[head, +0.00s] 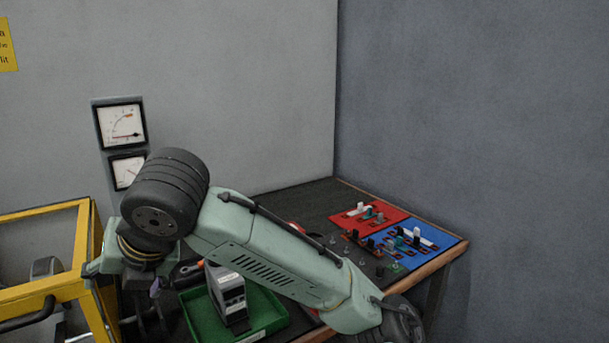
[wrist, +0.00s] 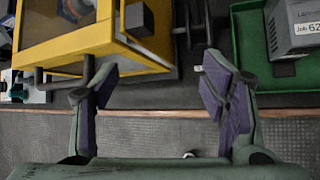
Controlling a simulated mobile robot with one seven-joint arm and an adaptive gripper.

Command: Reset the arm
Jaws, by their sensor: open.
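My gripper (wrist: 157,82) is open and empty in the wrist view, its two purple-padded fingers spread wide apart. It hangs over the dark bench top (wrist: 180,85) and its brown front edge, with nothing between the pads. In the head view, my green-grey arm crosses from the lower right to a black ribbed joint at the left. The gripper end there is low and mostly dark, with only a bit of purple showing between the yellow frame and the green tray.
A yellow frame (head: 52,212) stands left and shows close to the fingers in the wrist view (wrist: 62,50). A green tray (head: 268,312) holds a grey labelled unit (head: 228,290). Red (head: 384,213) and blue (head: 437,236) panels with small parts lie farther right. Two gauges (head: 121,124) hang behind.

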